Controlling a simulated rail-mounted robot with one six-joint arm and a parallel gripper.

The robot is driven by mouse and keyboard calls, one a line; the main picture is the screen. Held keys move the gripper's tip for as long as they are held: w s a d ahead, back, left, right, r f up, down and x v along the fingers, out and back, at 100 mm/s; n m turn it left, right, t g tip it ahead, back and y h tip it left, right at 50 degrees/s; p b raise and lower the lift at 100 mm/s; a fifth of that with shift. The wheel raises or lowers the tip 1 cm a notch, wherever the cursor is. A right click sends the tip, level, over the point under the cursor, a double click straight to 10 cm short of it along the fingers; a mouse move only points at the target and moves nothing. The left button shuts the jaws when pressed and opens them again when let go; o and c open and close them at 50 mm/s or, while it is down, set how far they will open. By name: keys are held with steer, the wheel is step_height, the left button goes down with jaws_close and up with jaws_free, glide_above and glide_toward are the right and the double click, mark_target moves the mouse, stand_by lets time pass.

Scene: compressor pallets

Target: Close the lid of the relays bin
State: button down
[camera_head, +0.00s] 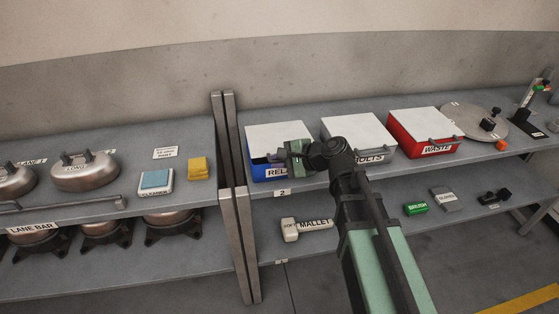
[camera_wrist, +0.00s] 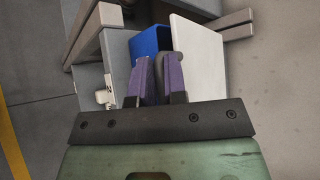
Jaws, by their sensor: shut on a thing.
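The relays bin (camera_head: 268,174) is a blue box with a partly hidden label, at the left of the right-hand shelf top. In the wrist view, the purple fingers (camera_wrist: 160,65) stand between the blue bin (camera_wrist: 150,40) and the white lid (camera_wrist: 200,65).
A white-lidded bolts bin (camera_head: 355,130) stands right of the relays bin, then a red waste bin (camera_head: 425,145). Steel posts (camera_head: 230,140) stand close on the left. A mallet (camera_head: 305,227) lies on the lower shelf.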

step_height(320, 180, down, 2)
steer(key=shift+f+b, duration=0.1)
steer(key=shift+b, duration=1.05)
steer(key=c, duration=1.1)
jaws_free()
steer(key=p+v, duration=0.5)
steer(key=v, duration=0.6)
